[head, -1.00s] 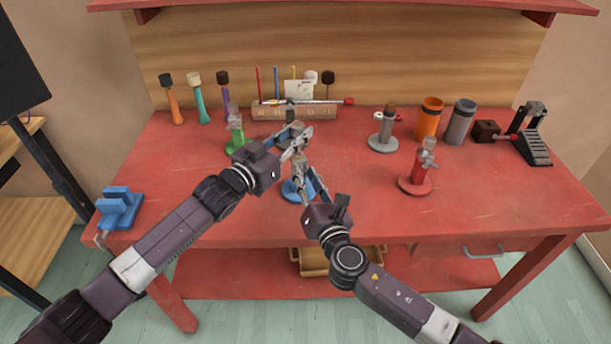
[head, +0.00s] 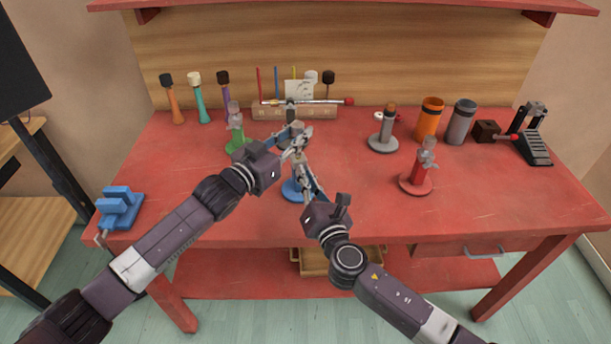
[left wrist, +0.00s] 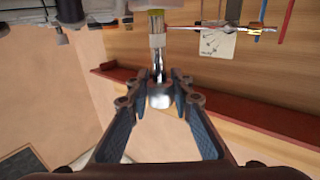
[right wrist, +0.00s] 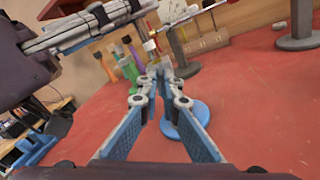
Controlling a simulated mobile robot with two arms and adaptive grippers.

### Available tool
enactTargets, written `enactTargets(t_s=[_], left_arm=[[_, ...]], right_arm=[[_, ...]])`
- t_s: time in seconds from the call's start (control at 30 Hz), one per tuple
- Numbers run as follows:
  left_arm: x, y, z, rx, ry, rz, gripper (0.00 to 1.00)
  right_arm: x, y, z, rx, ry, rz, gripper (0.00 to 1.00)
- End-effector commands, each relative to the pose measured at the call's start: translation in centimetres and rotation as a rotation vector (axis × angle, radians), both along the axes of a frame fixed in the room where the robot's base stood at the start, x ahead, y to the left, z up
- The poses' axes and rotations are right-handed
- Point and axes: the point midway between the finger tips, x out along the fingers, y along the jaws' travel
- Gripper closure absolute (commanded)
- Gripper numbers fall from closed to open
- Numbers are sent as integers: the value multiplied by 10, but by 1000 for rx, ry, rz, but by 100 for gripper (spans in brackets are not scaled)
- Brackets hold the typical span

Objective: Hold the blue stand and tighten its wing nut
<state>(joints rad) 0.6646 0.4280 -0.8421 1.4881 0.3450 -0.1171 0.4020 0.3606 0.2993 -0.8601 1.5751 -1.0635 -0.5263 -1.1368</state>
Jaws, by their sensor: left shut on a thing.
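The blue stand shows its round blue base (head: 293,190) on the red bench, mostly below my two grippers. It also shows in the right wrist view (right wrist: 190,125). My left gripper (head: 297,138) is shut on the upper part of the stand; its left wrist view has a silver rounded piece (left wrist: 160,95) between the fingertips. My right gripper (head: 299,168) is lower, at the stand's post above the base. Its fingertips are close together in the right wrist view; whether they grip is unclear. The wing nut is hidden or too small to make out.
A green stand (head: 235,143) is behind left, a grey stand (head: 383,145) behind right, a red stand (head: 416,184) to the right. A tool rack (head: 270,112) with a red-tipped rod is at the back. A blue vise (head: 119,208) sits at the left edge. Bench front right is clear.

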Motion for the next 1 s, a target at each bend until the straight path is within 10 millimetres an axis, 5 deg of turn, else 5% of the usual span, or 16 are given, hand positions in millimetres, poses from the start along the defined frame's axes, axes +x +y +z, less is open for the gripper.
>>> enactTargets(t_s=[1.0], left_arm=[[-1, -2, 0, -3, 1, -4, 100]], right_arm=[[1, -2, 0, 806, 236, -7, 100]])
